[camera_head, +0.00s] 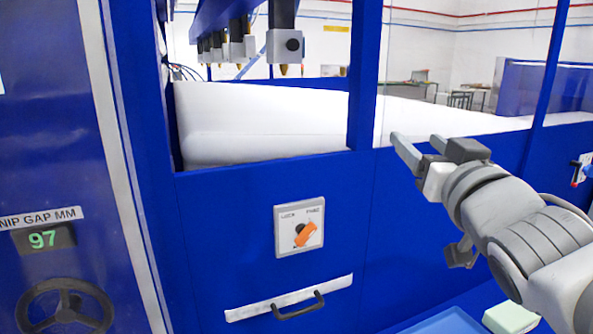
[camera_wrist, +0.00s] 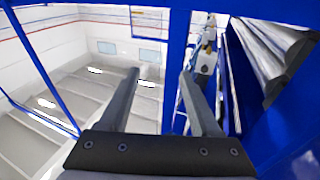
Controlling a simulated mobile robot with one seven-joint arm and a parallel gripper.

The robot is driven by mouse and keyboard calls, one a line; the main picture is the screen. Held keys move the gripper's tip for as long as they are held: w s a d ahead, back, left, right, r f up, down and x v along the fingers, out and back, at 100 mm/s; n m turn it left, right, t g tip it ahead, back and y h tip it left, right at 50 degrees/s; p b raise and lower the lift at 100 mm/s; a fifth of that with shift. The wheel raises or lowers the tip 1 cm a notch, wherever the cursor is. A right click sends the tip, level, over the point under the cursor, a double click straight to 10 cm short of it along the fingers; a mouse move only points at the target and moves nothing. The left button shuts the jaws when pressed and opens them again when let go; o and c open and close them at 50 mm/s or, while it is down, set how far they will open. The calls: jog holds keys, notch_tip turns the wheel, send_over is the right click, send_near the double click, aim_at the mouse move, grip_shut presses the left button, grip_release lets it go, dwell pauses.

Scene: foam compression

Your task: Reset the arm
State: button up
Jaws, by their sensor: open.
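My gripper (camera_head: 420,146) is at the right of the head view, at the end of my grey arm. It is raised in front of the blue machine frame (camera_head: 440,195), with its fingers pointing up and to the left. The two fingers stand apart with nothing between them. In the wrist view my gripper (camera_wrist: 160,88) also shows two separated dark fingers with an empty gap. Blue frame bars and a bright room lie beyond the fingers there.
A white foam slab (camera_head: 260,120) lies inside the machine under several nozzles (camera_head: 240,48). An orange rotary switch (camera_head: 305,234), a drawer handle (camera_head: 298,306), a handwheel (camera_head: 65,305) and a green "97" display (camera_head: 43,239) sit on the blue panels. A light blue tray (camera_head: 447,322) is at the bottom.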

jog(key=s+a+f+g, duration=0.1)
jog(key=s+f+g, duration=0.5)
jog(key=f, duration=0.5)
jog(key=s+a+f+g, duration=0.2)
jog(key=s+f+g, duration=0.5)
jog(key=f, duration=0.5)
jog(key=shift+s+a+f+g+h, duration=0.15)
jog(key=shift+s+f+g+h, duration=0.15)
jog(key=shift+s, duration=0.8)
jog(key=shift+r, duration=0.1)
